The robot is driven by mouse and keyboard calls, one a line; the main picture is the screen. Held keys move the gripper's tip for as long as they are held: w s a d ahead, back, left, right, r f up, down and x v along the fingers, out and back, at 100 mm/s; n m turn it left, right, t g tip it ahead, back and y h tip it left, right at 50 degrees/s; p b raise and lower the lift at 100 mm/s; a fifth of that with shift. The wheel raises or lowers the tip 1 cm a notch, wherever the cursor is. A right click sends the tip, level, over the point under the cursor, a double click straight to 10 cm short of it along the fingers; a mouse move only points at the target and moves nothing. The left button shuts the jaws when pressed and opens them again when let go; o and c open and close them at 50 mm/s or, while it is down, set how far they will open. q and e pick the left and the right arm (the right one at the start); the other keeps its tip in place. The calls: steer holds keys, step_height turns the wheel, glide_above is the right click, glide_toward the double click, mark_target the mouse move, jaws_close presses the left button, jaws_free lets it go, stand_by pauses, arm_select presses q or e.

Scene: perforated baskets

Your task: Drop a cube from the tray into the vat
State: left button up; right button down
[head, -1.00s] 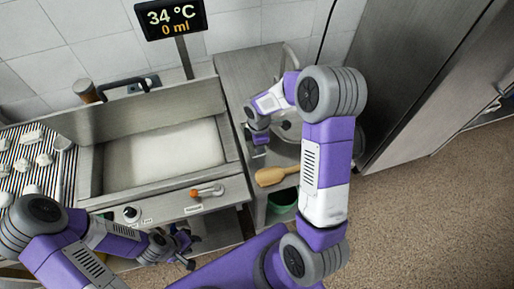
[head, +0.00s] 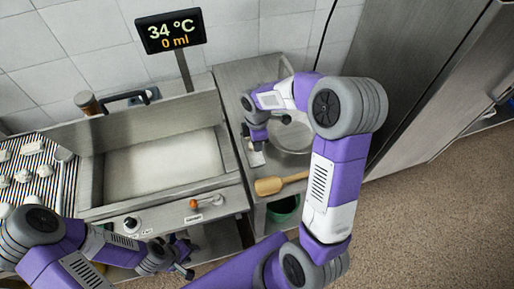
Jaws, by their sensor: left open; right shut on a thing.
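The vat (head: 88,188) is a rectangular steel basin with pale whitish content, left of centre. My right gripper (head: 256,147) points down over the steel counter right of the vat, beside its right wall. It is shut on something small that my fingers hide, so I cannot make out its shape. A small pale flat piece (head: 256,159) shows just below the fingers; I cannot tell whether it is the tray. No cube is clearly visible. My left gripper (head: 187,263) is open and empty in front of the vat, below its front panel.
A wooden paddle (head: 280,184) lies on the right counter (head: 232,76), near a round metal bowl (head: 293,138). A green bucket (head: 284,206) stands below. A display (head: 171,32) reads 34 °C and 0 ml. White lumps (head: 28,150) lie on a striped rack at left.

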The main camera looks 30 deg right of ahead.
steer(key=w+a+r+p, duration=0.3)
steer(key=a+r, duration=0.1)
steer(key=a, duration=0.4)
steer(key=w+a+r+p, duration=0.4)
steer(key=a, duration=0.4)
steer(key=w+a+f+p, duration=0.1)
steer(key=w+a+f, duration=0.1)
steer(key=a, duration=0.6)
steer(key=w+a+f+p, duration=0.1)
steer(key=w+a+f, duration=0.1)
steer(key=w+a, duration=0.3)
steer(key=a, duration=0.3)
steer(key=shift+a+f, duration=0.25)
steer(key=c, duration=0.9)
jaws_free()
step_height(320, 180, up, 8)
steer(key=shift+f, duration=0.2)
